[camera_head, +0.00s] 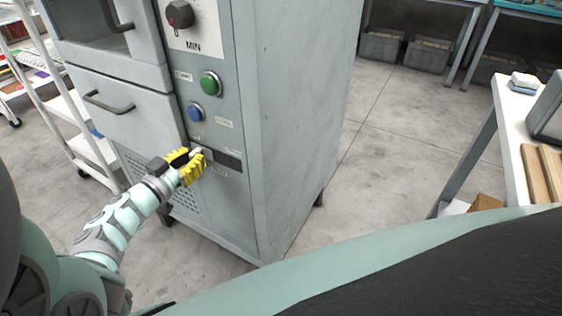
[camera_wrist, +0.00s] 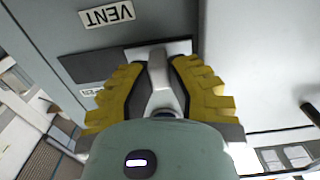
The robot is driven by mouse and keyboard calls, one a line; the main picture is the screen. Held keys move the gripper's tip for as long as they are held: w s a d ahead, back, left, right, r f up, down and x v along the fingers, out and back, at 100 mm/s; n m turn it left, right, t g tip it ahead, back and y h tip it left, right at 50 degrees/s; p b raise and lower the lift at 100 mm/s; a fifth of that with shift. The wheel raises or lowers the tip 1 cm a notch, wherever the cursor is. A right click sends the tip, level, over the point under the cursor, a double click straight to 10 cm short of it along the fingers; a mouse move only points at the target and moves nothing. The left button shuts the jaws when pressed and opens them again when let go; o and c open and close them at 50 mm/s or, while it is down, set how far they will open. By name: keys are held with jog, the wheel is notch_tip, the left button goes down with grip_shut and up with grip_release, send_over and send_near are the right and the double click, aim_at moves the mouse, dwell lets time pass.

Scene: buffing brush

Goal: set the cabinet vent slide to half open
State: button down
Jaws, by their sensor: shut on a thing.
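The grey cabinet (camera_head: 255,110) has a vent slide low on its front panel. In the wrist view the slide is a pale metal plate (camera_wrist: 183,47) with an upright tab (camera_wrist: 158,70), set in a dark slot (camera_wrist: 90,65). A VENT label (camera_wrist: 107,14), upside down here, is beside the slot. My gripper (camera_head: 199,155) has yellow ridged fingers and is shut on the tab, which sits between them in the wrist view (camera_wrist: 160,78). In the head view the dark slot (camera_head: 229,161) shows to the right of my fingers; the plate is mostly hidden behind them.
Above the slot are a blue button (camera_head: 195,112), a green button (camera_head: 210,83) and a black dial (camera_head: 180,14). A drawer handle (camera_head: 108,102) juts out at left. A white trolley (camera_head: 62,105) stands left; a white bench (camera_head: 510,110) stands right. Floor between is clear.

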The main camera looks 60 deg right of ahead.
jog(key=s+p, duration=0.2)
jog(key=s, duration=0.1)
jog(key=shift+s+d+r, duration=0.1)
jog(key=shift+s+d, duration=0.05)
jog(key=shift+s, duration=0.45)
jog(key=c, duration=0.9)
grip_release()
jog(key=shift+d, duration=0.1)
jog(key=shift+c, duration=0.2)
jog(key=shift+o, duration=0.2)
jog(key=shift+w, duration=0.1)
send_near(216, 155)
jog(key=a, duration=0.6)
jog(key=shift+s, duration=0.25)
